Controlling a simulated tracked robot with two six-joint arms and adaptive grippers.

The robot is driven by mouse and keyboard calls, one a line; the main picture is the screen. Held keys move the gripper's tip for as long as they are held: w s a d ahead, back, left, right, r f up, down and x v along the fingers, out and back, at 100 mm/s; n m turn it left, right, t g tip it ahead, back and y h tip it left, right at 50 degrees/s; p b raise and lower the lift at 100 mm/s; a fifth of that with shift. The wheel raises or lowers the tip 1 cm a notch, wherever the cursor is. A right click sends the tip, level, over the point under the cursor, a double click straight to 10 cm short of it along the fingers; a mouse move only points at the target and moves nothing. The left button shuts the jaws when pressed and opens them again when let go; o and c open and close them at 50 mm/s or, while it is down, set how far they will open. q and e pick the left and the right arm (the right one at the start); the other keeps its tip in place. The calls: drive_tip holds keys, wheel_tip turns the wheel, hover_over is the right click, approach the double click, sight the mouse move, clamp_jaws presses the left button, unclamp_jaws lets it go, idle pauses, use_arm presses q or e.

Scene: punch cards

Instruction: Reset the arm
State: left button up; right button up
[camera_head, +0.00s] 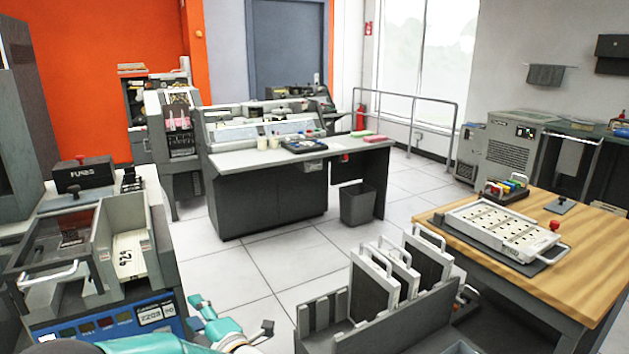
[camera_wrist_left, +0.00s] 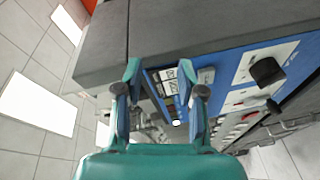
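My left arm (camera_head: 150,344) is teal and comes in along the bottom edge of the head view, low in front of the blue-fronted card machine (camera_head: 105,322). My left gripper (camera_head: 232,313) is beside that machine's lower right corner. In the left wrist view the two fingers of the left gripper (camera_wrist_left: 159,75) are spread apart with nothing held between them. The machine's blue panel (camera_wrist_left: 215,85) with a black knob lies beyond the fingers.
A grey rack (camera_head: 385,325) with handled white frames (camera_head: 375,285) stands right of my left gripper. A wooden table (camera_head: 590,260) holds a white tray (camera_head: 505,228). A grey-topped desk (camera_head: 250,160) and a bin (camera_head: 357,204) stand farther back. Tiled floor (camera_head: 290,265) lies clear between.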

use_arm(q)
wheel_tip(320, 180, down, 13)
drive_tip(key=w+d+m+h, duration=0.1)
drive_tip(key=d+m+h, duration=0.1)
drive_tip(key=m+h, duration=0.5)
drive_tip(key=s+d+f+m+g+h, duration=0.2)
drive_tip(key=s+d+f+m+h, duration=0.15)
drive_tip(key=f, duration=0.45)
drive_tip(key=s+d+f+m+g+h, duration=0.2)
drive_tip(key=s+f+m, duration=0.3)
drive_tip(key=f, duration=0.3)
drive_tip(key=s+d+f+m+g+h, duration=0.2)
drive_tip(key=s+f+m+g, duration=0.15)
drive_tip(key=s, duration=0.65)
drive_tip(key=s+d+f+m+g+h, duration=0.2)
drive_tip(key=s+d+f+g, duration=0.15)
drive_tip(key=s, duration=0.55)
wheel_tip(320, 180, up, 13)
drive_tip(key=s+p, duration=0.1)
drive_tip(key=p, duration=1.3)
drive_tip(key=shift+s+a+m, duration=0.25)
drive_tip(key=shift+a+m, duration=0.15)
